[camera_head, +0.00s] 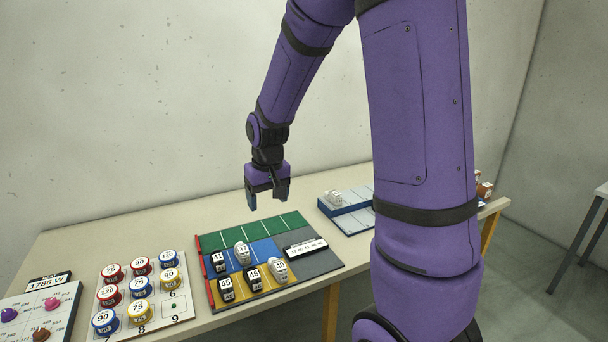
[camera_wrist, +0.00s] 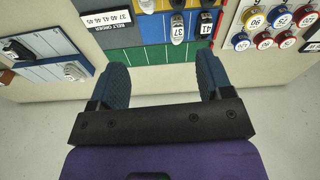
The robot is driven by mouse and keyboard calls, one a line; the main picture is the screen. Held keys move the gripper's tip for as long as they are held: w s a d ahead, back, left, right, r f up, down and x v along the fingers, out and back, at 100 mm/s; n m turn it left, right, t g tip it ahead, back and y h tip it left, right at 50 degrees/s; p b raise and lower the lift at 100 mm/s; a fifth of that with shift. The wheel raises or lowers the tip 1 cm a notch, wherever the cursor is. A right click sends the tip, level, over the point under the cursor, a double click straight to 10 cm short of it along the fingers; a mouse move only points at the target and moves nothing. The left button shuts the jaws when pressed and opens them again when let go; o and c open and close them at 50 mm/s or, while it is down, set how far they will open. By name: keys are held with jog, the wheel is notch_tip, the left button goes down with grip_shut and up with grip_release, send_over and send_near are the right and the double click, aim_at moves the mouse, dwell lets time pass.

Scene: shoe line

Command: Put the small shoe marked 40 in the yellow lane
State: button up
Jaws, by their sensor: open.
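The white and grey shoe marked 40 (camera_head: 278,270) stands at the right end of the yellow lane (camera_head: 241,290) in the head view. Dark shoes marked 45 (camera_head: 227,289) and 46 (camera_head: 254,279) stand to its left in that lane. My gripper (camera_head: 267,197) is open and empty, pointing down, high above the back of the board and apart from every shoe. In the wrist view my gripper (camera_wrist: 162,70) shows both fingers spread, with the green lane (camera_wrist: 165,54) beyond them. The shoe marked 40 cannot be made out there.
In the blue lane (camera_head: 231,262) stand shoes marked 41 (camera_head: 219,262) and 37 (camera_head: 243,253). The green lane (camera_head: 270,231) is empty. A number sign (camera_head: 306,247) lies at the board's right. A blue-white rack (camera_head: 349,208) stands right, a tray of round tins (camera_head: 181,305) left.

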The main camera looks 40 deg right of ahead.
jog(key=s+a+r+n+t, duration=0.1)
jog(key=s+a+r, duration=0.3)
jog(key=s+r, duration=0.4)
jog(key=s+a+r+n+t, duration=0.1)
jog(key=s+a+r, duration=0.3)
jog(key=s+r, duration=0.5)
jog(key=s+t, duration=0.1)
jog(key=s, duration=0.4)
jog(key=shift+s+a+t, duration=0.2)
jog(key=shift+s+t, duration=0.1)
jog(key=shift+s, duration=0.05)
